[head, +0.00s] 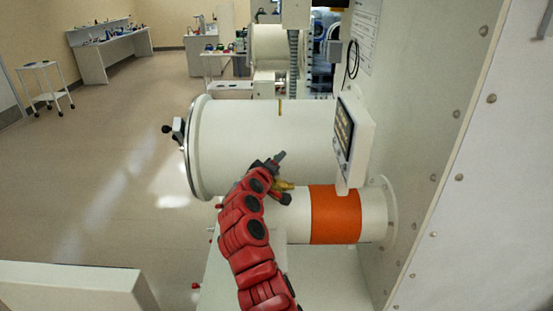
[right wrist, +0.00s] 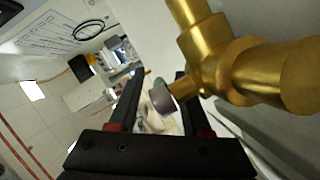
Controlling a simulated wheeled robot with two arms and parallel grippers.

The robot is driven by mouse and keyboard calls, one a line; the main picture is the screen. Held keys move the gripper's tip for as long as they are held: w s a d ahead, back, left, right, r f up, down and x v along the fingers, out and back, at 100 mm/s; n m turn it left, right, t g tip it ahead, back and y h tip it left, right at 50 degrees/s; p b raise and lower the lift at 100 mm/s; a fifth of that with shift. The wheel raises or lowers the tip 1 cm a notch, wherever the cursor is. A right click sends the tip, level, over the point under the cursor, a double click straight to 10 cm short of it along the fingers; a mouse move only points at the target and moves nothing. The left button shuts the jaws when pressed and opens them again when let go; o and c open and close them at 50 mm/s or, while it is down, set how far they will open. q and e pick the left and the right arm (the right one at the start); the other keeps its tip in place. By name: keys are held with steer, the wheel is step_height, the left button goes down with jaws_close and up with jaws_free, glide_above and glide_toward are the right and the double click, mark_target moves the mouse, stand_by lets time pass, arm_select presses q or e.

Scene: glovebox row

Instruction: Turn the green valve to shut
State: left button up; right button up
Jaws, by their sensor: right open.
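A brass valve body (head: 285,186) shows at my right gripper (head: 281,178) in the head view, by the large white cylinder and the lower pipe. The right wrist view shows the brass fitting (right wrist: 215,62) large at the upper right. A short stem with a grey round end (right wrist: 163,96) reaches from it into the space between the fingers. My right gripper (right wrist: 158,80) is open, its two dark fingers on either side of that end; I cannot tell if they touch it. No green part shows in either view. My left gripper is not in view.
The white cylinder (head: 265,140) with a metal-rimmed door stands just behind the gripper. A tilted display panel (head: 354,140) hangs at its right. The lower pipe has an orange band (head: 335,214). The white cabinet wall (head: 440,130) closes the right side. Open floor (head: 90,180) lies left.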

steer(key=shift+w+f, duration=0.1)
steer(key=shift+w, duration=0.1)
jaws_close()
stand_by(1.5)
